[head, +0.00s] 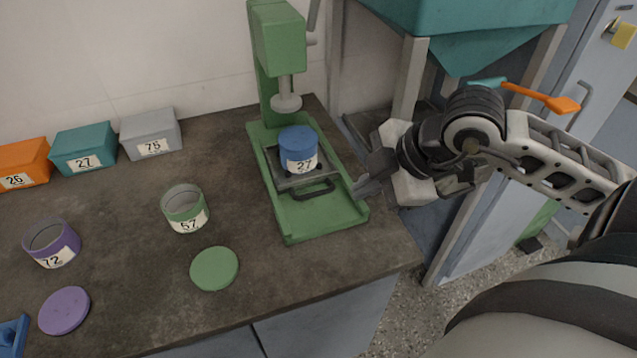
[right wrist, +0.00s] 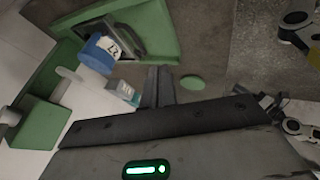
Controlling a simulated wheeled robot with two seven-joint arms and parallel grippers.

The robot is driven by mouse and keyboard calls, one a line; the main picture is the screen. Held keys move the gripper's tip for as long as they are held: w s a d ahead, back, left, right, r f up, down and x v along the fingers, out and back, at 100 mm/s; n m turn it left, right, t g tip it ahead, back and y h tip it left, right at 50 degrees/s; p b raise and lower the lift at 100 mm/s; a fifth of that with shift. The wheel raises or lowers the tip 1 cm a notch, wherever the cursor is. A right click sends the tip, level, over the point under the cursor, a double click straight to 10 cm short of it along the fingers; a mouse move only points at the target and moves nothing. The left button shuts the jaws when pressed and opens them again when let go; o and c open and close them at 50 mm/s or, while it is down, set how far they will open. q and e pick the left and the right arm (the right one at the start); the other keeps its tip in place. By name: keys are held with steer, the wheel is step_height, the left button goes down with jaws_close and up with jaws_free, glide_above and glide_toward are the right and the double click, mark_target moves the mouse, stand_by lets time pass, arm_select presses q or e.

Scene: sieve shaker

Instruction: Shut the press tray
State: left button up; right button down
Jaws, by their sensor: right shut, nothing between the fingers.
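The green press (head: 278,45) stands at the back of the bench, its ram (head: 287,103) hanging down from the head. The grey press tray (head: 285,181) lies in the green base, forward of the ram, with a dark handle (head: 314,191) at its front. A blue tin labelled 27 (head: 298,148) stands on the tray; it also shows in the right wrist view (right wrist: 97,55). My right gripper (head: 363,180) is shut and empty at the right side of the base, beside the tray and apart from the handle.
A green base rim (head: 330,217) surrounds the tray. An open green tin 57 (head: 185,208), its green lid (head: 214,268), a purple tin 72 (head: 53,243) and a purple lid (head: 64,311) lie left. Boxes line the wall. A teal hopper (head: 480,35) stands right.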

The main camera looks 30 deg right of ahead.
steer(key=x, duration=1)
steer(key=shift+f, duration=0.1)
steer(key=shift+w+d, duration=0.2)
steer(key=shift+w, duration=0.4)
steer(key=shift+w+d, duration=0.25)
steer(key=shift+w, duration=0.35)
steer(key=shift+w+d+f, duration=0.1)
steer(key=shift+w+f, duration=0.2)
steer(key=shift+w, duration=0.25)
